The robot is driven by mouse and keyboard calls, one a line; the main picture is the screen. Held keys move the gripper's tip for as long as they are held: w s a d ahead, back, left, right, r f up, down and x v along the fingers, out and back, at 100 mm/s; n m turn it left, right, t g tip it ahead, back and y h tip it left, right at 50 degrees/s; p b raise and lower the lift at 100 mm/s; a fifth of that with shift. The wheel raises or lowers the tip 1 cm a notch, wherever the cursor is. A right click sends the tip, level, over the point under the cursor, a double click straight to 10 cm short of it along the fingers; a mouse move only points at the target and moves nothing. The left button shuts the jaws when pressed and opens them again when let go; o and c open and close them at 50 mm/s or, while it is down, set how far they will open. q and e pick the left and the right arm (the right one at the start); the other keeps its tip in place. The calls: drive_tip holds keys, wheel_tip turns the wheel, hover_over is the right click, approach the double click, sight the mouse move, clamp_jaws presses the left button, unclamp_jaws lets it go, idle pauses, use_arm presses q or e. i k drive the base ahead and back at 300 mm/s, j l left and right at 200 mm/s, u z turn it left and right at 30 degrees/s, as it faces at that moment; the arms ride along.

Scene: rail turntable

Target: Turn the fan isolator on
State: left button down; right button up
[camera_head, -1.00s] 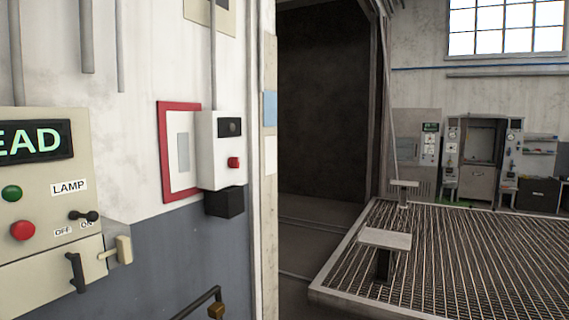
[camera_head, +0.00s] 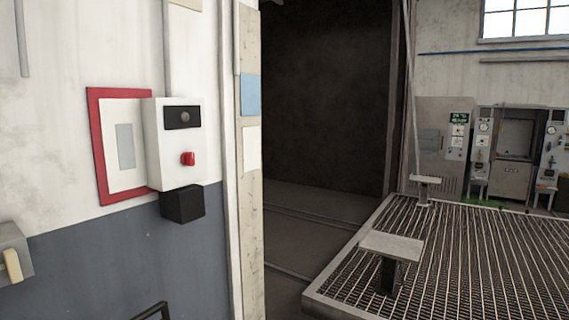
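I see nothing labelled as the fan isolator. A white wall box (camera_head: 178,145) with a dark window and a red knob (camera_head: 188,158) hangs on the left wall, with a black block (camera_head: 183,204) under it. A grey box with a cream lever (camera_head: 12,265) is cut off at the left edge. On the far wall stand grey cabinets (camera_head: 440,150) with gauges and small controls, too small to read. Neither of my grippers is in view.
A red-framed notice (camera_head: 97,150) is behind the white box. A dark doorway (camera_head: 325,100) opens in the middle. A raised grating (camera_head: 470,255) with a flat-topped post (camera_head: 392,246) fills the lower right. Dark floor (camera_head: 300,230) lies between wall and grating.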

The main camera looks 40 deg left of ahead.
sight(187, 158)
drive_tip(key=i+u, duration=0.25)
drive_tip(key=i, duration=0.15)
drive_tip(key=i+l+u, duration=0.25)
drive_tip(key=i, duration=0.15)
drive_tip(key=i+l+u, duration=0.3)
drive_tip(key=i+u, duration=0.15)
drive_tip(key=u, duration=0.25)
drive_tip(key=i+u, duration=0.2)
drive_tip(key=u, duration=0.15)
drive_tip(key=i+l+u, duration=0.15)
drive_tip(key=u, duration=0.25)
drive_tip(key=i+l+u, duration=0.15)
drive_tip(key=u, duration=0.25)
drive_tip(key=i+u, duration=0.1)
drive_tip(key=u, duration=0.3)
drive_tip(key=l+u, duration=0.2)
drive_tip(key=u, duration=0.15)
drive_tip(key=i+l+u, duration=0.1)
drive_tip(key=u, duration=0.3)
drive_tip(key=i+l+u, duration=0.1)
drive_tip(key=u, duration=0.25)
